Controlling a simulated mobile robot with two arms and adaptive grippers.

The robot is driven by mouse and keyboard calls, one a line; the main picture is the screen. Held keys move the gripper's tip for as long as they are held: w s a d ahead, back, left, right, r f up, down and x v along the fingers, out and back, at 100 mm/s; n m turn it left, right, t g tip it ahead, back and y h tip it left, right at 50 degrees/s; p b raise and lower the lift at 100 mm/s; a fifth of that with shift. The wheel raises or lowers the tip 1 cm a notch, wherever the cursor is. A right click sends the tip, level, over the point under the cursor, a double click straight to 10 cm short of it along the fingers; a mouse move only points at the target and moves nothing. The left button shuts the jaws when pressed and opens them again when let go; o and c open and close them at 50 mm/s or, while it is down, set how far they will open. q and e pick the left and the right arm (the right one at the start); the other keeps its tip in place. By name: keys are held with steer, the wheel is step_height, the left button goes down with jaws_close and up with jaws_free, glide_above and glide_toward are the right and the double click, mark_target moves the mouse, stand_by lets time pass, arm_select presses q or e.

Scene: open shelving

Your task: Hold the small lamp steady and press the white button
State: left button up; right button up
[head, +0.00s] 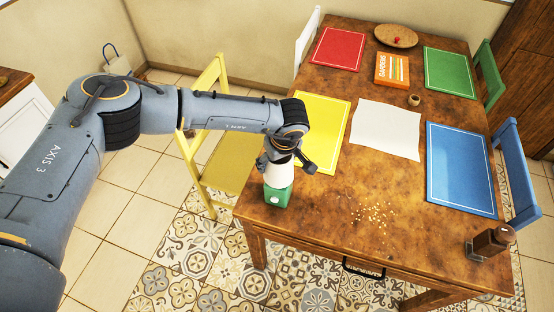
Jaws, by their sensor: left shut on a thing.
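The small lamp stands upright near the left front corner of the wooden table, with a white upper part (280,176) and a green base (278,194). The white button (275,199) is on the front of the green base. My left gripper (283,158) comes down over the lamp from above and is shut on its white upper part. The lamp's top is hidden by the gripper. My right gripper is not in view.
The wooden table (318,205) holds yellow (322,120), red (338,48), green (449,72) and blue (460,165) mats, white paper (388,128), and a book (392,70). Crumbs (374,214) lie right of the lamp. A brown grinder (490,242) stands at the front right.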

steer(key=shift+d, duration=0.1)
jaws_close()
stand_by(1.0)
